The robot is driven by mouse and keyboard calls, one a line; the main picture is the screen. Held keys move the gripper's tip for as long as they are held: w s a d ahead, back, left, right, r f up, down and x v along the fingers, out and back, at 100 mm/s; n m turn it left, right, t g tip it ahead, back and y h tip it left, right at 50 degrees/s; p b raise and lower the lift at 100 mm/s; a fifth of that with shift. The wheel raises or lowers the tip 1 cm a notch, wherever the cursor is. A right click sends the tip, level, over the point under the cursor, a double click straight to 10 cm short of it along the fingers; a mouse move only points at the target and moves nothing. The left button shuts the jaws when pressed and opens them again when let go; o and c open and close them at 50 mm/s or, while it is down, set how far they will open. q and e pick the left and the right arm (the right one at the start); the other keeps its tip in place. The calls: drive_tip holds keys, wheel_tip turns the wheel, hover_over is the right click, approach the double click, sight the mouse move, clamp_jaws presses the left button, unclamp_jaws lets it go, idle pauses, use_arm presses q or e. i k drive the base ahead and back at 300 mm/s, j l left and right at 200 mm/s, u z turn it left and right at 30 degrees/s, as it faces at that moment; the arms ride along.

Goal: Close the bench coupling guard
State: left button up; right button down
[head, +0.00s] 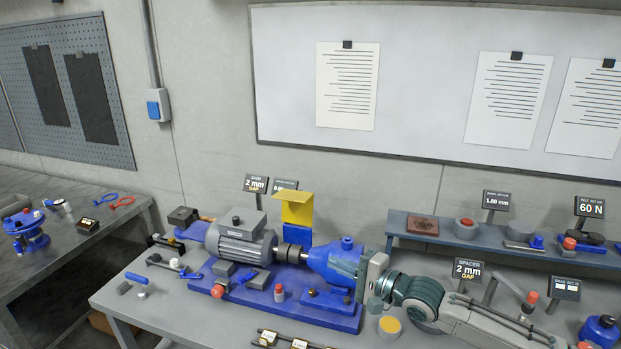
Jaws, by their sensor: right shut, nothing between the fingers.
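The yellow coupling guard (297,209) stands raised above the shaft coupling, with a flat flange at its top. The dark coupling (291,253) shows uncovered between the grey motor (241,241) and the blue pump housing (335,258). My right gripper (368,284) is shut and empty, in front of the right end of the pump housing and to the right of and below the guard. I cannot tell whether it touches the housing. The gripper hides part of the pump's right end. My left gripper is not in view.
The blue baseplate (262,305) sits on the grey bench (125,299), with small tools and parts around it. A raised shelf (460,240) with parts and signs stands at the right. A "SPACER 2 mm" sign (467,269) stands close to my right arm. Free air lies above the pump.

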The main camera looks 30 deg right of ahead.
sight(297, 207)
drive_tip(key=i+l, duration=0.9)
